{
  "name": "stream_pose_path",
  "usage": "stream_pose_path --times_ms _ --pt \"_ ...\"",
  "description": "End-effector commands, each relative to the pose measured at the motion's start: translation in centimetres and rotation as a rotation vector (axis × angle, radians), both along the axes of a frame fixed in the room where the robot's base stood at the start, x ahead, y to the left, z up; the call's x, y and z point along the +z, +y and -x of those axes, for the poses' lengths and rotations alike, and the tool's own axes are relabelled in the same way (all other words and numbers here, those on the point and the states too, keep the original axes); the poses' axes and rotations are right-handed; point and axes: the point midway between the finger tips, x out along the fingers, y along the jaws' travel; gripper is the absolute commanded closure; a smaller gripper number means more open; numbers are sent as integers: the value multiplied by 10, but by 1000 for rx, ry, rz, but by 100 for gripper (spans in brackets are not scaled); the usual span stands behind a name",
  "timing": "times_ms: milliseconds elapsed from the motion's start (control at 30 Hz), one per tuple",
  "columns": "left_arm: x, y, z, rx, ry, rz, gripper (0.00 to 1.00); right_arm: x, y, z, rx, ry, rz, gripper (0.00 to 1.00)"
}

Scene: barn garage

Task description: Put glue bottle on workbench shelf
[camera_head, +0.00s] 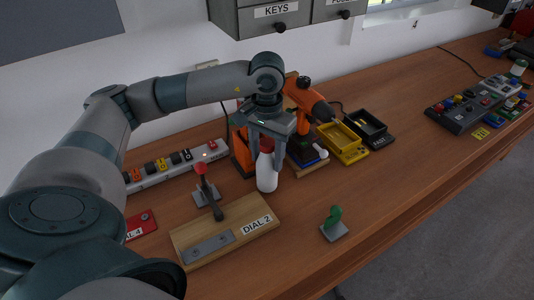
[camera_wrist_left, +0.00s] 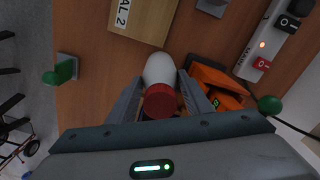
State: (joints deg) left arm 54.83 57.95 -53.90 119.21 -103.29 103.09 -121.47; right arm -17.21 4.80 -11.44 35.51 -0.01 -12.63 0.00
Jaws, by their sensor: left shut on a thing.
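The glue bottle (camera_head: 267,172) is white with a red cap and stands upright at the workbench (camera_head: 390,195), behind the DIAL 2 board. My left gripper (camera_head: 266,158) comes down from above and is shut on the bottle near its cap. In the left wrist view the bottle (camera_wrist_left: 159,75) sits between the two fingers, red cap towards the camera. I cannot tell whether its base touches the bench. A grey cabinet (camera_head: 241,22) labelled KEYS hangs on the wall above; I cannot tell whether it is the workbench shelf. My right gripper is not in view.
An orange drill (camera_head: 303,97) stands close behind the gripper. Yellow (camera_head: 342,145) and black trays lie to the right. The DIAL 2 board (camera_head: 224,232), a red-knobbed lever (camera_head: 201,172) and a green hook (camera_head: 333,220) are nearby. The bench's right middle is clear.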

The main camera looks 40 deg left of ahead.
Motion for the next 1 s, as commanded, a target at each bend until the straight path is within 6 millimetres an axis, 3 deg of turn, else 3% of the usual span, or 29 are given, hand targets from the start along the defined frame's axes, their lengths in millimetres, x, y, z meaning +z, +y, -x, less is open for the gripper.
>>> stream_pose_path --times_ms 533,567,633,1000 --pt "-10 0 -1 -1 -3 1 100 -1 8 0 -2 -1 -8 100" --pt "-10 0 0 -1 -2 1 52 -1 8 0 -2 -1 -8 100" --pt "-9 0 0 -1 -2 1 36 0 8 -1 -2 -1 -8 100" --pt "-8 0 0 -1 -1 0 36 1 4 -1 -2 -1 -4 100"
